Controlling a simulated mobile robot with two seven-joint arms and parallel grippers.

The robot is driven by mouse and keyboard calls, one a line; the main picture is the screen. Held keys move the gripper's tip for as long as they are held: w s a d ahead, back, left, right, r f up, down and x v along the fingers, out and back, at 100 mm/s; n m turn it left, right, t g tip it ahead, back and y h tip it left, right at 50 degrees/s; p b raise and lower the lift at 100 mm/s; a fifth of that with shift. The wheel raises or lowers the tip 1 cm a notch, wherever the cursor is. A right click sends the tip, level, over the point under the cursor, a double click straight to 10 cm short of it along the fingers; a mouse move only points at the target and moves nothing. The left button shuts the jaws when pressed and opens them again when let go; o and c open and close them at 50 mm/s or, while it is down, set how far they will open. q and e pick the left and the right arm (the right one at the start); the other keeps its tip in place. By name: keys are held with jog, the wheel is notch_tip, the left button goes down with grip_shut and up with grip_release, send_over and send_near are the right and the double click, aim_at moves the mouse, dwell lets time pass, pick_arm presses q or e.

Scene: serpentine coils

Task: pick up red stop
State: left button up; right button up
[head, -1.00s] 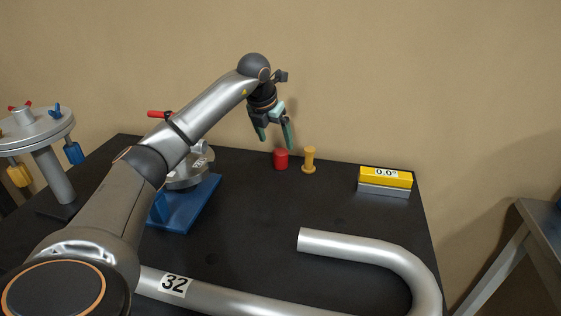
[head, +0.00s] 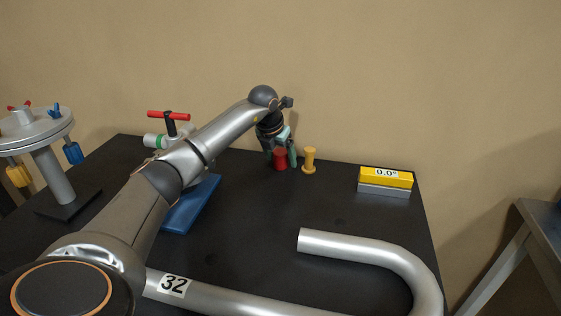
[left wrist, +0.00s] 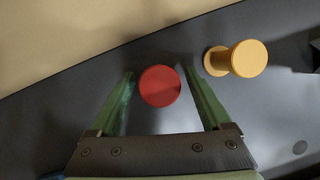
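The red stop (head: 280,160) is a short red cylinder standing upright near the back edge of the black table. In the left wrist view its round top (left wrist: 160,86) lies between the tips of the two green fingers. My left gripper (head: 281,160) is lowered around it, pointing down. The gripper also shows in the left wrist view (left wrist: 163,88), open, with a gap visible at each side of the stop. My right gripper is not in view.
A yellow peg (head: 309,160) stands just right of the red stop, close to the right finger; it also shows in the left wrist view (left wrist: 240,59). A yellow level (head: 386,178) lies further right. A bent metal pipe (head: 370,252) lies in front. A blue base (head: 192,205) is at left.

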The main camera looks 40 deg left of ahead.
pick_arm(q)
grip_shut()
dwell(0.4)
jog(key=shift+r, duration=0.1)
